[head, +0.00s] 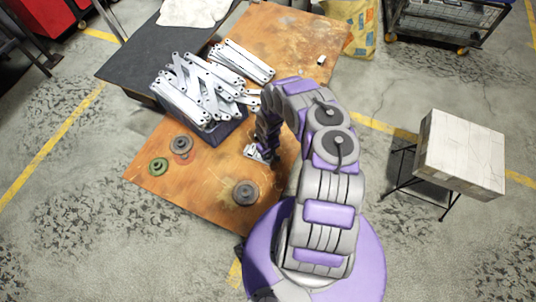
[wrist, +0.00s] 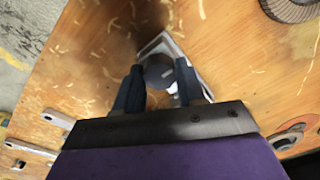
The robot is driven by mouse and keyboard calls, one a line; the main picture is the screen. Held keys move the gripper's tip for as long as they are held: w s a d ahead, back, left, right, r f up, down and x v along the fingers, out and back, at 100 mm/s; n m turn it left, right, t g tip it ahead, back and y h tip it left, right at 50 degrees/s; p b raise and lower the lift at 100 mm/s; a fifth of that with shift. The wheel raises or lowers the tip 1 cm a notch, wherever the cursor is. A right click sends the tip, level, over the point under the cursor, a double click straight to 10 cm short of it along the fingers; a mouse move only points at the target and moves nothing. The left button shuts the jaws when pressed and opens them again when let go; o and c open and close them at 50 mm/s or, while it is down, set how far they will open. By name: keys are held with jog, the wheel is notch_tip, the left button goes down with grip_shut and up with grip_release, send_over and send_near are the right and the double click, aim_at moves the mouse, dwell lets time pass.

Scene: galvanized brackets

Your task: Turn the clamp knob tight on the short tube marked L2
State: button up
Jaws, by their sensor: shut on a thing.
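A dark round knob (wrist: 158,73) sits over a pale metal plate (wrist: 190,62) on the wooden table in the wrist view. My gripper (wrist: 160,80) is shut on this knob, one dark finger on each side. In the head view my gripper (head: 262,150) is low over the table, beside a small pale metal piece (head: 251,151); my arm hides much of that spot. The short tube and its L2 mark cannot be made out, and how tight the knob is does not show.
A dark bin (head: 228,130) heaped with galvanized brackets (head: 190,95) stands behind my gripper, with more brackets (head: 243,62) stacked beyond. A grey disc (head: 245,192), a reddish disc (head: 181,145) and a green disc (head: 158,165) lie near the front. Bare wood lies between them.

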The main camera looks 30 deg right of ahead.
jog(key=shift+a+f+m, duration=0.1)
jog(key=shift+a+m, duration=0.1)
jog(key=shift+m, duration=0.2)
jog(key=m+b, duration=0.1)
jog(key=m, duration=0.1)
jog(key=shift+a+m, duration=0.15)
jog(key=shift+m, duration=0.25)
jog(key=m+b, duration=0.1)
jog(key=m, duration=0.1)
jog(key=shift+m+b, duration=0.3)
jog(key=shift+m, duration=0.1)
jog(key=m+b, duration=0.2)
jog(key=shift+w+f+m, duration=0.1)
jog(key=shift+f+m, duration=0.1)
jog(key=shift+m, duration=0.2)
jog(key=m, duration=0.2)
jog(key=shift+r+m, duration=0.3)
jog(key=shift+m, duration=0.1)
jog(key=m, duration=0.3)
jog(key=shift+m, duration=0.4)
jog(key=shift+r+m+p, duration=0.2)
jog(key=shift+m+p, duration=0.7)
jog(key=shift+f+m, duration=0.15)
jog(key=shift+m, duration=0.15)
jog(key=o, duration=1)
jog(key=shift+c, duration=0.2)
jog(key=shift+f, duration=0.1)
